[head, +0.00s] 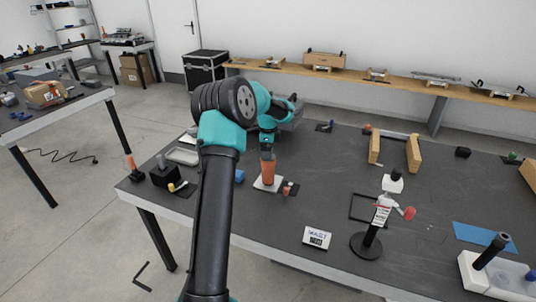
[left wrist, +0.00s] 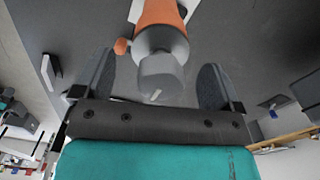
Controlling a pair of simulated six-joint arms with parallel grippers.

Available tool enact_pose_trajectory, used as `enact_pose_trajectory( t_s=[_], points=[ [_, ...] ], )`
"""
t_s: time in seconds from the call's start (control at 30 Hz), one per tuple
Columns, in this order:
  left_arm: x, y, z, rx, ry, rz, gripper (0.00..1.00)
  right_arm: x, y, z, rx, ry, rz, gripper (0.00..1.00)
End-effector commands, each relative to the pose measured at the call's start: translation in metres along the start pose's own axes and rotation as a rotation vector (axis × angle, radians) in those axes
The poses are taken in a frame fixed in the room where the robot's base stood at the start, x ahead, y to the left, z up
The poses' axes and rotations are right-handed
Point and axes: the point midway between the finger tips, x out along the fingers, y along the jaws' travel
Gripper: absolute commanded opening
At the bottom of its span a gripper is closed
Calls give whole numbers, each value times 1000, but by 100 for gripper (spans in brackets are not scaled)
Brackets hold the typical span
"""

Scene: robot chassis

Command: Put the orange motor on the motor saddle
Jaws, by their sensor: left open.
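The orange motor (head: 268,172) stands upright on a white square pad (head: 259,186) at the left of the dark table. In the left wrist view the orange motor (left wrist: 160,14) shows with its grey end toward the camera. My left gripper (left wrist: 155,82) is open, with one finger on each side of that grey end; contact cannot be told. In the head view the gripper (head: 268,140) is directly above the motor, pointing down. I cannot tell which part is the motor saddle. My right gripper is not in view.
A small orange-topped part (head: 288,188) stands just right of the pad. A black stand with a white tag (head: 382,212), a label card (head: 317,238) and a wooden-sided frame (head: 414,155) are further right. A black block (head: 165,174) and grey tray (head: 183,156) are left.

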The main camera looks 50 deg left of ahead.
Motion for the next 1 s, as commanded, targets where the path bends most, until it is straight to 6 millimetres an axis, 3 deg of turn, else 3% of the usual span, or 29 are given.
enact_pose_trajectory(
  t_s=[0.3,0.5,1.0],
  points=[
    [-62,-1,0,1,1,-5,90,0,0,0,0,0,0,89],
    [-89,0,0,0,0,-3,90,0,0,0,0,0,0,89],
    [-98,0,0,1,0,-1,90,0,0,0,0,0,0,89]
  ],
)
